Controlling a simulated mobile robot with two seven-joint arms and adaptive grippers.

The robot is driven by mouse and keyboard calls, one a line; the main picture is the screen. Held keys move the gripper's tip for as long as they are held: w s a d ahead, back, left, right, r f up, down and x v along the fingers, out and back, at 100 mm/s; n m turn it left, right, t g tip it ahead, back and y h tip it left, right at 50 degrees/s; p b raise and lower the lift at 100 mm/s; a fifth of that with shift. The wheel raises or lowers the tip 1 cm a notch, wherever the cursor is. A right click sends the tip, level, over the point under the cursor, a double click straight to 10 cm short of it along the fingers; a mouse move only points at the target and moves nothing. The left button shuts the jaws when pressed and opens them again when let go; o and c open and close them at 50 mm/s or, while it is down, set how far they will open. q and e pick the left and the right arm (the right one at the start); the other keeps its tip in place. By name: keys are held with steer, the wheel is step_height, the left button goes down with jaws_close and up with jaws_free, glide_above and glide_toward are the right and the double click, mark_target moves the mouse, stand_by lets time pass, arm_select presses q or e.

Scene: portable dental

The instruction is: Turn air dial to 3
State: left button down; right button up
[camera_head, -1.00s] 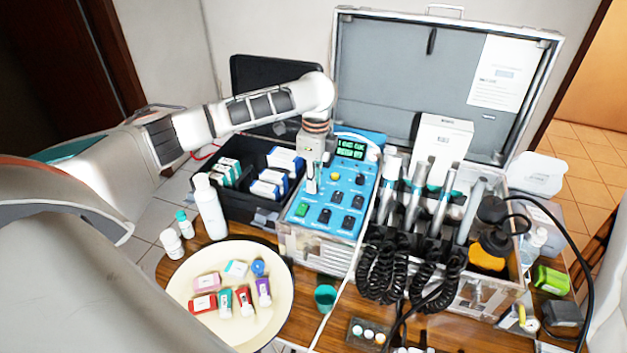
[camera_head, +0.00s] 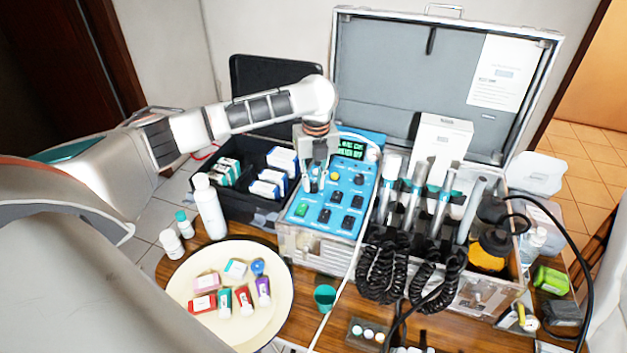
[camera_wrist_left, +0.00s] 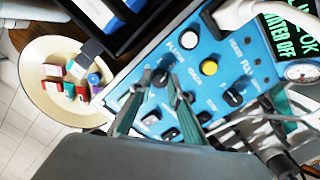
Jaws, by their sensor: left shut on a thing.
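The blue control panel (camera_head: 322,215) of the dental unit stands at the middle of the head view, with black dials, a yellow button and a lit green display. My left gripper (camera_head: 314,187) points down at the panel's upper left part. In the left wrist view its two fingers (camera_wrist_left: 163,77) are on either side of a black dial (camera_wrist_left: 161,79) and shut on it. The fingers partly cover this dial, and I cannot read its pointer or scale. Another black dial (camera_wrist_left: 234,97) sits beyond the yellow button (camera_wrist_left: 209,67). My right gripper is in no view.
Several handpieces with coiled black cords (camera_head: 384,268) stand right of the panel in the open case (camera_head: 430,75). A black bin (camera_head: 240,207) of boxes is on the left. A cream round tray (camera_head: 215,325) with small packs and a green cup (camera_head: 325,297) are in front.

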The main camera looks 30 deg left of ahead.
arm_select(q)
steer(key=m, duration=0.3)
steer(key=shift+m, duration=0.3)
steer(key=m, duration=0.4)
steer(key=shift+m+t, duration=0.3)
steer(key=shift+m, duration=0.9)
steer(key=c, duration=1.9)
jaws_free()
steer(key=shift+r, duration=0.1)
